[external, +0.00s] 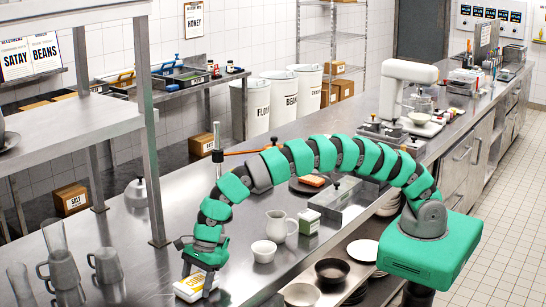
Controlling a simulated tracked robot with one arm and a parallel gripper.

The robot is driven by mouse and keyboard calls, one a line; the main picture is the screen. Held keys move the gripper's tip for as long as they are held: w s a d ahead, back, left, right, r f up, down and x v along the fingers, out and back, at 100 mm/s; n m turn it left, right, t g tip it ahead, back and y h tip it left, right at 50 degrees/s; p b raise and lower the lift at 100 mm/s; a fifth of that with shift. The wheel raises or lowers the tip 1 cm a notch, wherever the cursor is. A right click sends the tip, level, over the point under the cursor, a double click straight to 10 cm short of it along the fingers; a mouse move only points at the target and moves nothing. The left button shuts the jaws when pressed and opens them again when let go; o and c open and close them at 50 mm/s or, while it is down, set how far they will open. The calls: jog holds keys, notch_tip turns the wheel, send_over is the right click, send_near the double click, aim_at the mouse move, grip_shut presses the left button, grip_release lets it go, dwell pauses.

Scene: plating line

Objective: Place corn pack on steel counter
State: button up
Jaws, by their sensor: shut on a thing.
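The corn pack (190,287) is a small white and yellow box with a yellow "CORN" label. It is at the steel counter (160,268), near the front left. My gripper (197,279) reaches down over the pack and is shut on it. The fingers hide part of the pack. The pack looks at or just above the counter surface; I cannot tell whether it touches.
A white pitcher (277,227) and a white bowl (263,251) stand right of my gripper. Grey mugs (106,265) and glasses (55,237) stand at left. Bare counter lies between mugs and gripper.

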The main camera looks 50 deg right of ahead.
jog(key=o, duration=1.2)
jog(key=b+v, duration=0.1)
jog(key=v, duration=1.1)
jog(key=shift+r, duration=0.1)
